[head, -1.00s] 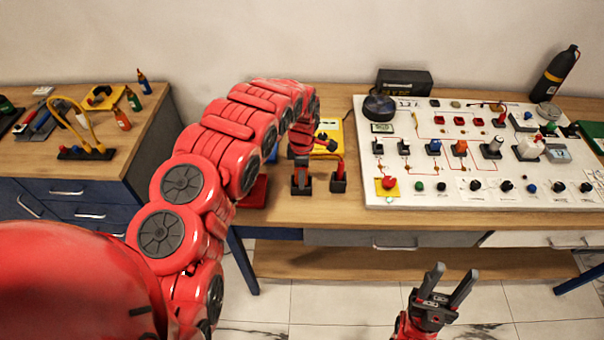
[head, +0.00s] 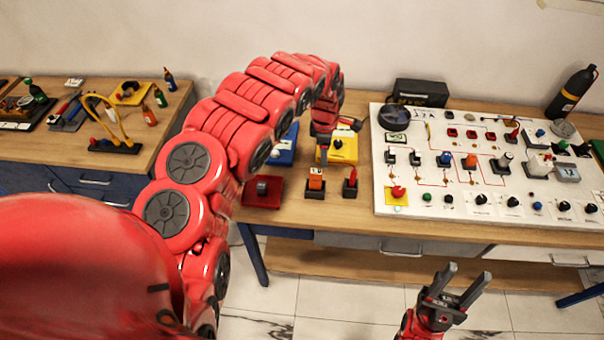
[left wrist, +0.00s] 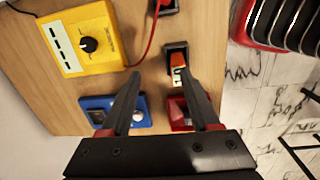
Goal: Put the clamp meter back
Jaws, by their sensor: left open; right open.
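An orange device with a pale top (head: 316,180), which I take to be the clamp meter, stands in a small black holder near the table's front edge. It also shows in the left wrist view (left wrist: 178,63), seated in its black holder. My left gripper (head: 325,148) is open above and behind it, and the device is not between its fingers. In the left wrist view my open fingers (left wrist: 154,78) are empty, with the device beyond the right finger. My right gripper (head: 468,272) is open and empty in front of the table, above the floor.
A second black holder (head: 350,190) with a red probe stands to the right. A yellow meter (left wrist: 80,40), a blue box (head: 283,152) and a red block (head: 262,192) are close by. A white panel (head: 410,205) with switches and knobs fills the table's right.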

